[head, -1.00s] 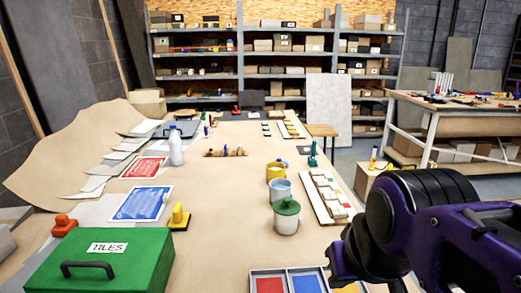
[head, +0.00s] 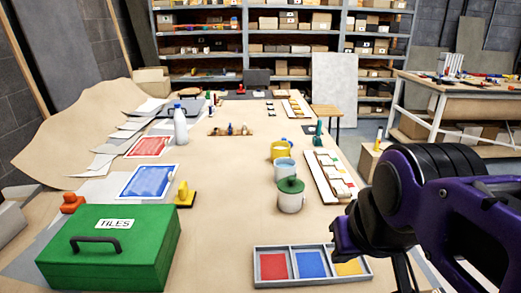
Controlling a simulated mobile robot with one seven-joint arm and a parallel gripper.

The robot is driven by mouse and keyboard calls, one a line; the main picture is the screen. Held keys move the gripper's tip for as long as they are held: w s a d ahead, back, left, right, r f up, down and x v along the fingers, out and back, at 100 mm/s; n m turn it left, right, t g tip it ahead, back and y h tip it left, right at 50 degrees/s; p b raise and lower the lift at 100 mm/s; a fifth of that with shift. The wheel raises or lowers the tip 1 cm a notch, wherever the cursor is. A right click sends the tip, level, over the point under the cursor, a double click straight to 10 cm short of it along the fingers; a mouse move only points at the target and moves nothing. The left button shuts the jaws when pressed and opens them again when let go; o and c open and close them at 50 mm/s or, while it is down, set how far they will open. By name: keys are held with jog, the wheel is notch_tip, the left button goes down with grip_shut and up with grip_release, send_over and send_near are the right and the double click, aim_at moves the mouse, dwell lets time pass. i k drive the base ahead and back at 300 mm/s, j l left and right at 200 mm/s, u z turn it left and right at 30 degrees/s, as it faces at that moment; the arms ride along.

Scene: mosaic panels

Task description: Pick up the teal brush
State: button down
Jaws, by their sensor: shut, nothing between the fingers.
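A dark teal upright item (head: 318,133), which looks like the teal brush, stands near the right edge of the long table (head: 235,215), beyond the white panel with coloured tiles. It is small in the view, and I cannot make out its bristles. My gripper (head: 343,243) is at the lower right, in front of the table's right edge, close to the tile tray. It is shut and empty, well short of the teal item, and partly merged with my purple arm.
A tray of red, blue and yellow tiles (head: 311,249) lies at the near edge. A lidded pot (head: 290,200), a light blue mug (head: 284,168) and a yellow mug (head: 282,150) stand left of the tile panel (head: 328,178). A green box (head: 112,245) is at left. The table's middle is clear.

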aim_at(319, 125)
jog(key=k+l+z, duration=0.1)
jog(key=z, duration=0.3)
jog(key=k+l+z, duration=0.1)
jog(key=l+z, duration=0.2)
jog(key=z, duration=0.15)
jog(key=l+z, duration=0.25)
jog(key=z, duration=0.15)
jog(key=l+z, duration=0.2)
jog(key=z, duration=0.15)
jog(key=i+l+z, duration=0.1)
jog(key=z, duration=0.3)
jog(key=i+l+z, duration=0.1)
jog(key=z, duration=0.25)
jog(key=i+l+u, duration=0.1)
jog(key=i+l, duration=0.15)
jog(key=i, duration=0.15)
jog(key=i+l, duration=0.25)
jog(key=i, duration=0.2)
jog(key=i+u, duration=0.15)
jog(key=u, duration=0.25)
jog(key=i+j+u, duration=0.1)
jog(key=u, duration=0.3)
jog(key=i+l+u, duration=0.1)
jog(key=i+u, duration=0.3)
jog(key=i+j+u, duration=0.2)
jog(key=i+u, duration=0.2)
jog(key=i+j+u, duration=0.15)
jog(key=i+u, duration=0.15)
jog(key=u, duration=0.15)
jog(key=i, duration=1.15)
